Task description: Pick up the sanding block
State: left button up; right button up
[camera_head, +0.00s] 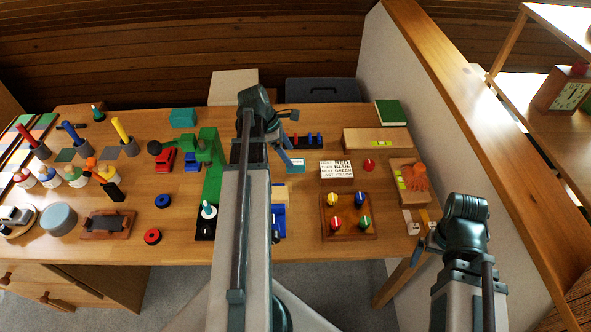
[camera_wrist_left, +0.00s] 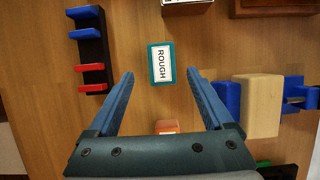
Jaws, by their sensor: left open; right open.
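A teal block labelled ROUGH (camera_wrist_left: 161,64), which looks like the sanding block, lies flat on the table in the left wrist view. In the head view it shows as a small teal piece (camera_head: 296,163) to the right of my left arm. My left gripper (camera_wrist_left: 160,76) is open above it, with the label side between and just beyond the fingertips. In the head view my left gripper (camera_head: 286,152) is partly hidden by its own arm. My right gripper (camera_head: 416,250) is open and empty near the table's front right edge.
A black rack with blue and red pegs (camera_wrist_left: 91,50) stands to one side. A pale wooden block (camera_wrist_left: 262,105) with blue parts is on the other. The white word sign (camera_head: 337,170), button board (camera_head: 348,216) and green frame (camera_head: 211,165) are close by.

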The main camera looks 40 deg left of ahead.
aim_at(295, 162)
pick_arm(q)
jog(key=b+x, duration=0.4)
jog(key=x, duration=0.1)
jog(key=shift+d+b, duration=0.25)
jog(key=shift+b, duration=0.15)
grip_shut()
